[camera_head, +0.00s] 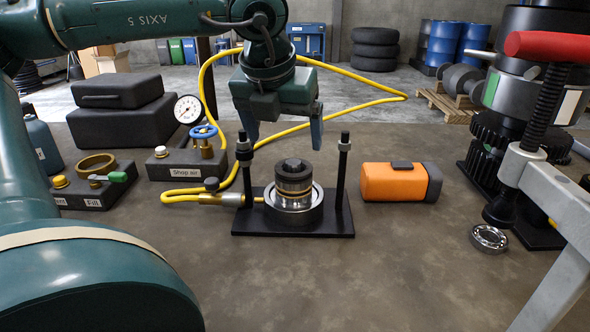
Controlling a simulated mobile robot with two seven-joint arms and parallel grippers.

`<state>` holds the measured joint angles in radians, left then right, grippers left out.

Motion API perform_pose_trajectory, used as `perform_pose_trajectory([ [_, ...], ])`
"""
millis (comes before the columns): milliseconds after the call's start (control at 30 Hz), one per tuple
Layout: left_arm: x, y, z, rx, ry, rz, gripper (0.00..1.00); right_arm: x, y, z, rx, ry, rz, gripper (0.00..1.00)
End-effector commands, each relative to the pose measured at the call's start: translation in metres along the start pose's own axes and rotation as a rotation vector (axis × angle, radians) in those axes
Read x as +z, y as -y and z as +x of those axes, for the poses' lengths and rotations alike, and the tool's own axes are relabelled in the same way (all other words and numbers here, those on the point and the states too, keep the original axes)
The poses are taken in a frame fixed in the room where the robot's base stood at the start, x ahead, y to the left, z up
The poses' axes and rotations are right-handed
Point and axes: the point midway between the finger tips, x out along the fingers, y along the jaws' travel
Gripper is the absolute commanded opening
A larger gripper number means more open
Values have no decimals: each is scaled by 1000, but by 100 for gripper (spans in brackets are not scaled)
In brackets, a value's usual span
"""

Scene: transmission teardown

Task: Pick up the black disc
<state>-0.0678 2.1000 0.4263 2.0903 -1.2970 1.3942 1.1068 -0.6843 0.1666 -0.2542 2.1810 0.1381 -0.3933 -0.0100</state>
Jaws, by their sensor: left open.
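A black disc (292,170) sits on top of a short metal stack (293,185) with a brass-coloured band. The stack stands inside a metal ring (294,212) on a black base plate (330,222). My left gripper (283,143) hangs above the stack with its fingers pointing down and spread apart. Nothing is between the fingers. The disc appears just below fingertip level in the picture, and I cannot tell the exact gap. My right gripper is not in view.
Two black posts (342,180) rise from the plate on either side of the stack. An orange case (393,182) lies to the right. A yellow hose (202,90) loops behind. A red-handled clamp (545,47) fills the right side.

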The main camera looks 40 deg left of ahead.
Motion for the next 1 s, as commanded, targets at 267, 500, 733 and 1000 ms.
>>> perform_pose_trajectory([
  [267, -4, 3, 22, 0, -3, 2, 86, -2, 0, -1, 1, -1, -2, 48],
  [500, -9, 8, 56, -1, -3, 0, 86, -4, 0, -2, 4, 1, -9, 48],
  [733, -9, 8, 64, -2, 1, 0, 86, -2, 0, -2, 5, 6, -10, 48],
  [1000, -8, 8, 63, -2, 1, 0, 72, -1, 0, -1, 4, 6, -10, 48],
])
